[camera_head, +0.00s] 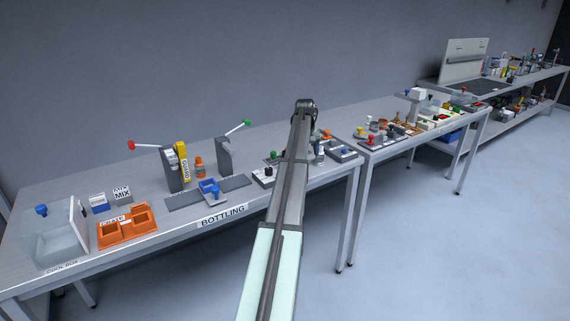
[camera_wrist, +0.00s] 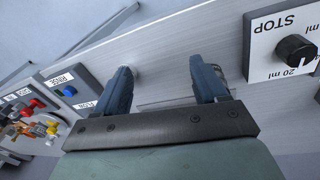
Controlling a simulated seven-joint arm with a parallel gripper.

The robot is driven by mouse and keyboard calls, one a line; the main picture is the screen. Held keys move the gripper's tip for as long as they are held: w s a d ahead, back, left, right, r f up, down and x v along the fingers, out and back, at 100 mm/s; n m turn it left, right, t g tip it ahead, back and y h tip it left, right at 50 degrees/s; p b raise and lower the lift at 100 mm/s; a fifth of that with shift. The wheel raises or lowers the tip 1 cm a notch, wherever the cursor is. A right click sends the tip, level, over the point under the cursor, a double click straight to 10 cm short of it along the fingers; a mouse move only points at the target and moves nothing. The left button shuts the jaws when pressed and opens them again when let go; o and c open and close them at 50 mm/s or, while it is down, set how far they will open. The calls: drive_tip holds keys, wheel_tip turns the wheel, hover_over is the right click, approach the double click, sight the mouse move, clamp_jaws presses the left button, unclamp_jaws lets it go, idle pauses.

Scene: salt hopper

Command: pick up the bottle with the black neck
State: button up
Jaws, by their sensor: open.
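My gripper (camera_wrist: 163,82) is open in the wrist view, its two dark blue fingers wide apart over the grey bench top with nothing held between them. In the head view my arm reaches across the right part of the bottling bench and its end hides what lies beyond it. I cannot make out a bottle with a black neck for certain. A small pale bottle-like item with a darker top (camera_head: 320,154) stands just right of my arm, too small to tell. Something clear shows partly behind the right finger in the wrist view, mostly hidden.
A white STOP panel with a black knob (camera_wrist: 296,50) is at the right of the wrist view. A RINSE box (camera_wrist: 66,88) is at the left. On the bottling bench (camera_head: 130,175) stand an orange crate (camera_head: 128,232), a clear cool box (camera_head: 48,240) and an orange bottle (camera_head: 198,167).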

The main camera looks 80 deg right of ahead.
drive_tip(key=w+d+r+n+t, duration=0.1)
drive_tip(key=w+r+n+t, duration=0.1)
drive_tip(key=w+r, duration=0.7)
drive_tip(key=f, duration=0.6)
drive_tip(key=d+f, duration=0.1)
drive_tip(key=f, duration=0.1)
drive_tip(key=shift+w+f, duration=0.25)
drive_tip(key=shift+f, duration=0.15)
drive_tip(key=shift+w+d+f, duration=0.15)
drive_tip(key=shift+w+f, duration=0.05)
drive_tip(key=shift+f, duration=1.1)
drive_tip(key=shift+w+d+f, duration=0.1)
drive_tip(key=shift+w+f, duration=0.1)
drive_tip(key=shift+f, duration=1.05)
drive_tip(key=shift+c, duration=0.5)
drive_tip(key=c, duration=1)
